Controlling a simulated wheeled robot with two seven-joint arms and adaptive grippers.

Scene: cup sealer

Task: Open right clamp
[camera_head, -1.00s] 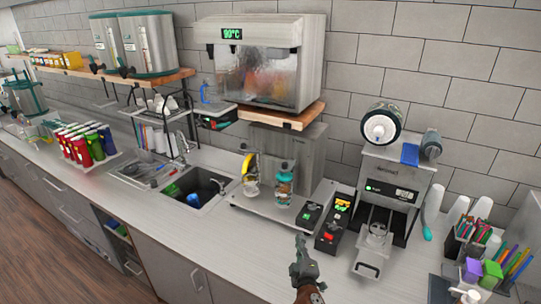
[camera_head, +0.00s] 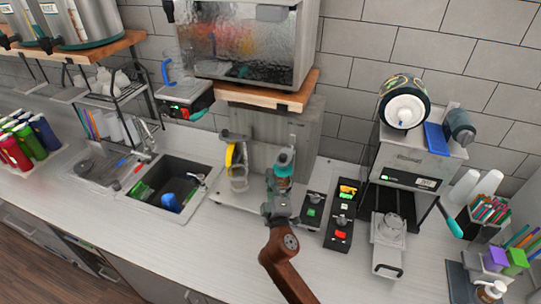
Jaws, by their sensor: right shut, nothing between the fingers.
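A grey machine with two holders stands on a low plate (camera_head: 228,198) on the counter. Its left holder has a yellow curved part (camera_head: 231,156) above a clear cup (camera_head: 239,178). Its right holder has a teal-and-grey part (camera_head: 285,160), with its lower portion hidden behind my gripper. I cannot tell how the right clamp stands. My right gripper (camera_head: 274,178) is shut and empty, its tips just in front of the right holder. I cannot tell if they touch it. My left gripper is not in view.
A small black control box (camera_head: 312,211) and a longer one (camera_head: 341,221) stand just right of my gripper. The cup sealer (camera_head: 407,172) is farther right, with its tray (camera_head: 388,253) pulled out. A sink (camera_head: 168,193) lies to the left. The front counter is clear.

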